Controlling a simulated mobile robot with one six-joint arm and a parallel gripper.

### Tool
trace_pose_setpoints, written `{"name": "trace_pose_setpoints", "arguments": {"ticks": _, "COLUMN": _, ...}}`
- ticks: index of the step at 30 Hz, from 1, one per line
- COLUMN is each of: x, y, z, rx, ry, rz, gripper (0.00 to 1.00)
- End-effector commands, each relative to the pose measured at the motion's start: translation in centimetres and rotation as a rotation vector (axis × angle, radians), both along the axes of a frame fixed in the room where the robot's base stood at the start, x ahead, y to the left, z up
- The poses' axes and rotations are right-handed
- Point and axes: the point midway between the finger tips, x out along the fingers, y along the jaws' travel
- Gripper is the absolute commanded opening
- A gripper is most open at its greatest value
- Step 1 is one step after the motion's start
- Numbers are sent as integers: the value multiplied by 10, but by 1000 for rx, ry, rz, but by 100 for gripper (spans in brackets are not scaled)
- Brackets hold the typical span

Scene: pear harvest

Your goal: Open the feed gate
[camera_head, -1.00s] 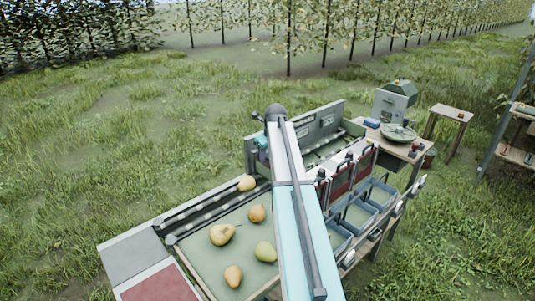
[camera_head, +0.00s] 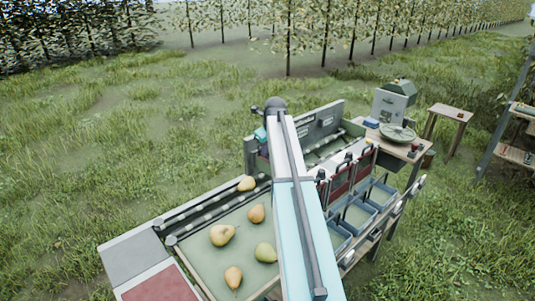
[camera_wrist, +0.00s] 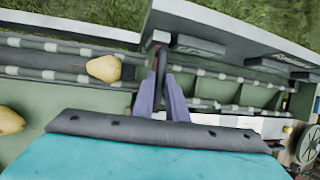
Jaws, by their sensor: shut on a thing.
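My gripper (camera_wrist: 163,95) shows in the wrist view with its two grey-purple fingers close together around a dark upright handle (camera_wrist: 158,52), which seems to belong to the feed gate. The handle stands in the roller lane, beside the grey back wall. The rest of the gate is mostly hidden by the fingers and my own wrist, so I cannot tell how far it is open. A yellow pear (camera_wrist: 104,68) lies on the rollers just left of the handle. In the head view my arm covers most of the gate area.
Several pears, one of them here (camera_head: 222,235), lie on the green tray (camera_head: 200,262). Blue bins (camera_head: 358,214) line the right side below red panels. A side table with a scale (camera_head: 397,132) stands beyond. Open grass lies to the left.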

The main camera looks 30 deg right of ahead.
Motion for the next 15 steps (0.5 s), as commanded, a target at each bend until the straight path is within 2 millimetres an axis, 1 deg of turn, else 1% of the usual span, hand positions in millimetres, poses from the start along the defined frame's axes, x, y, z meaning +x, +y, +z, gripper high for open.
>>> {"name": "trace_pose_setpoints", "arguments": {"ticks": 1, "x": 2, "y": -1, "z": 16, "rx": -3, "ry": -7, "rz": 1, "gripper": 0}}
{"name": "trace_pose_setpoints", "arguments": {"ticks": 3, "x": 2, "y": -1, "z": 30, "rx": -4, "ry": -9, "rz": 1, "gripper": 0}}
{"name": "trace_pose_setpoints", "arguments": {"ticks": 6, "x": 2, "y": -1, "z": 42, "rx": -2, "ry": -9, "rz": 0, "gripper": 0}}
{"name": "trace_pose_setpoints", "arguments": {"ticks": 9, "x": 2, "y": 0, "z": 47, "rx": -2, "ry": -7, "rz": 0, "gripper": 0}}
{"name": "trace_pose_setpoints", "arguments": {"ticks": 15, "x": 2, "y": 0, "z": 46, "rx": -2, "ry": -7, "rz": 0, "gripper": 0}}
